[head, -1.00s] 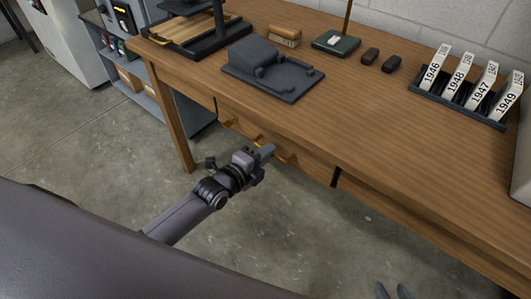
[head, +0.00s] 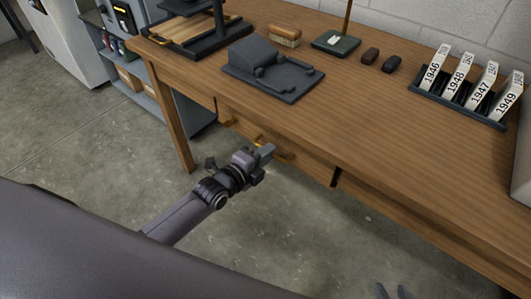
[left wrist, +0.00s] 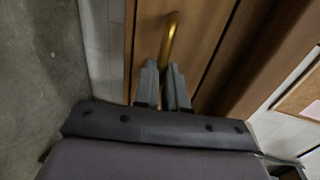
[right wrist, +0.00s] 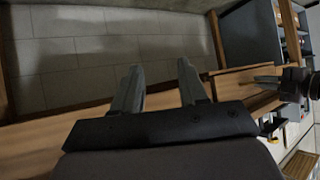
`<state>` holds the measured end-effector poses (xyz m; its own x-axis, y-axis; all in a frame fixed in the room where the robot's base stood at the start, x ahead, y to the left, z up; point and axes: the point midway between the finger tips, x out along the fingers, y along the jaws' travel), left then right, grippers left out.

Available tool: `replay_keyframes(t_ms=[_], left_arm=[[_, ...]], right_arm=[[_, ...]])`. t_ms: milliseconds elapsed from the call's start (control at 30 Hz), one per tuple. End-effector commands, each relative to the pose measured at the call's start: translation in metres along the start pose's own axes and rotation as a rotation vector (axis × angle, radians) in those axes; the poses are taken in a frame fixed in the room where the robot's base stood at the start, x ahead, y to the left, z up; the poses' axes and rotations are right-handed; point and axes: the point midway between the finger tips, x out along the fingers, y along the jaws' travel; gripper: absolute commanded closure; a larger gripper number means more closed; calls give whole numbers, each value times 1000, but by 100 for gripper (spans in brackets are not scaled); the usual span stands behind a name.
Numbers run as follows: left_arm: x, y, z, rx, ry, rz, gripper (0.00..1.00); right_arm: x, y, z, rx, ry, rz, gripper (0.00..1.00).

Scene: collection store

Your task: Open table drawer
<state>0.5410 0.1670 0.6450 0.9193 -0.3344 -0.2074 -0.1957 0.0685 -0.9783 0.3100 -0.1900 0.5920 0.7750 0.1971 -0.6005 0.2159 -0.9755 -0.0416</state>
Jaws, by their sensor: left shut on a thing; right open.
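The wooden table (head: 400,150) has a drawer (head: 312,165) with brass handles under its front edge. My left gripper (head: 268,151) is at the drawer front in the head view. In the left wrist view its fingers (left wrist: 164,72) are shut on a brass handle (left wrist: 170,38), whose upper part shows beyond the fingertips. Whether the drawer stands slightly out is hard to tell. My right gripper (right wrist: 158,78) is open and empty in the right wrist view. Its fingertips (head: 394,291) show at the bottom edge of the head view, apart from the table.
On the tabletop stand a dark grey moulded block (head: 270,70), a brush (head: 285,37), a green-based stand (head: 335,42), two small dark blocks and a rack (head: 460,100) of year labels. A grey shelf (head: 150,85) stands beyond the left table leg. The floor in front is clear.

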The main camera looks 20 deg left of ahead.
Motion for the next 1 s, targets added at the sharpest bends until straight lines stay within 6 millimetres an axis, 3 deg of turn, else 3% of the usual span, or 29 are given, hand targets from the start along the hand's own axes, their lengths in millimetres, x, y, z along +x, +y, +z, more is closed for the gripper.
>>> replay_keyframes(t_ms=[167,367,633,1000], left_arm=[[-7,0,0,1,-1,3,100],[-41,4,0,1,0,7,100],[-126,21,0,0,1,12,100],[-235,48,0,-2,0,7,100]], right_arm=[[-4,0,-5,1,0,0,57],[-17,-2,-23,2,0,0,57],[-41,-1,-56,-8,20,8,57],[-54,8,-58,-18,12,36,57]])
